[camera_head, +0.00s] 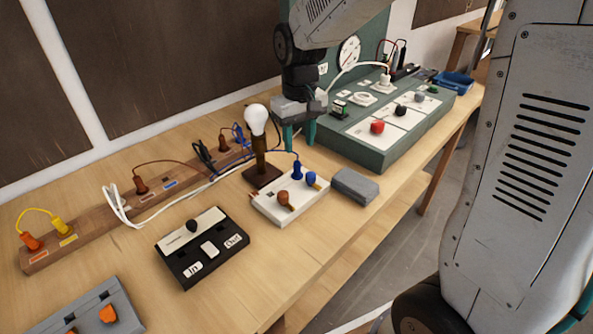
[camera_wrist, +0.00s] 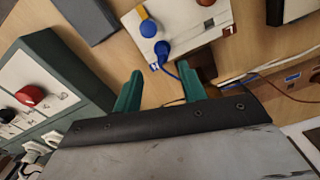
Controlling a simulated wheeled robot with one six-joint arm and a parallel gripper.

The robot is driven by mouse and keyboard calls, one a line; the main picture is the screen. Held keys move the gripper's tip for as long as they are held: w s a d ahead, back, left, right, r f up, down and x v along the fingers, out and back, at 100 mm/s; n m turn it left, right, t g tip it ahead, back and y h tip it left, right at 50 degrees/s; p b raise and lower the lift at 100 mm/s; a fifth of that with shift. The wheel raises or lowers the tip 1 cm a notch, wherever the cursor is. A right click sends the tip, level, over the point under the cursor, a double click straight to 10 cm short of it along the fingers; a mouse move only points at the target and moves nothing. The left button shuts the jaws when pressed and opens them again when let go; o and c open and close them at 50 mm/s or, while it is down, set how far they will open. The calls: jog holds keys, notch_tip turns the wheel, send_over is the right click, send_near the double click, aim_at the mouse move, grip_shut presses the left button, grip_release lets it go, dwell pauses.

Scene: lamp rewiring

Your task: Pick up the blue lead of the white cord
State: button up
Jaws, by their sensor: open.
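A blue plug (camera_head: 297,171) stands upright in the white box (camera_head: 268,210). A thin blue lead runs from it to the left, behind the lamp, toward the white cord (camera_head: 205,184); where they join is not clear. The blue plug (camera_wrist: 162,49) also shows in the wrist view, with its lead (camera_wrist: 173,70) curving down behind a fingertip. My gripper (camera_head: 298,137) is open and empty, its green fingers pointing down above and slightly behind the plug. In the wrist view my gripper (camera_wrist: 160,88) has the plug beyond its fingertips, roughly in line with the gap.
A lamp with a white bulb (camera_head: 256,120) stands close left of my gripper. A brown plug (camera_head: 284,199) and a blue-and-yellow knob (camera_head: 312,179) are on the same box. A grey block (camera_head: 355,187) lies to its right. A green console (camera_head: 390,135) stands at the right.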

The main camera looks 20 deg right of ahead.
aim_at(298, 162)
jog(key=f, duration=0.8)
jog(key=shift+w+a, duration=0.1)
jog(key=shift+a, duration=0.1)
jog(key=shift+c, duration=0.3)
grip_shut()
